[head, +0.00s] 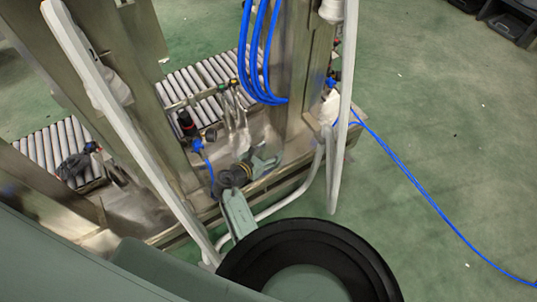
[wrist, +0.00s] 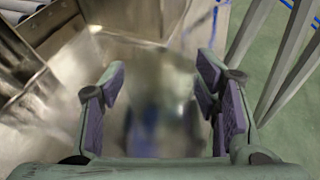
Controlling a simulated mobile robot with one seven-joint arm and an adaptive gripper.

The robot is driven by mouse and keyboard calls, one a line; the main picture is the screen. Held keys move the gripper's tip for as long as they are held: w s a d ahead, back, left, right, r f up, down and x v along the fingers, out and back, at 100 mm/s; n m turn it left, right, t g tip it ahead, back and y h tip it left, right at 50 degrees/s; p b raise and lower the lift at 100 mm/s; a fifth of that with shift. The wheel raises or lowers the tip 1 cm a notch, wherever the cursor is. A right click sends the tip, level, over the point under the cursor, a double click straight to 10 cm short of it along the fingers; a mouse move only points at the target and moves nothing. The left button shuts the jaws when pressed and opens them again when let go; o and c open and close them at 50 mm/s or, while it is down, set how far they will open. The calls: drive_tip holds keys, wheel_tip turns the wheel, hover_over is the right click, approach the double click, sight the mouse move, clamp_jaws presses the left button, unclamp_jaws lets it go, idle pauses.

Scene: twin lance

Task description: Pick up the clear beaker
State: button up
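The clear beaker (wrist: 163,110) appears in the wrist view as a blurred, see-through shape between my gripper's two fingers. Its outline is faint, with bluish and dark tones showing low in it. My gripper (wrist: 160,78) is open, with one purple-padded finger on each side of this shape. I cannot tell whether either pad touches it. In the head view my gripper (head: 263,160) is low over the metal bench (head: 262,128), near its front edge. I cannot make out the beaker there.
White tubes (head: 342,110) and steel posts (head: 290,60) frame the bench. Blue hoses (head: 259,50) hang behind my gripper, and a blue cable (head: 420,185) crosses the green floor. Roller conveyors (head: 205,78) lie behind. Several upright tools (head: 232,105) stand on the bench.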

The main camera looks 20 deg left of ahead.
drive_tip(key=c, duration=0.8)
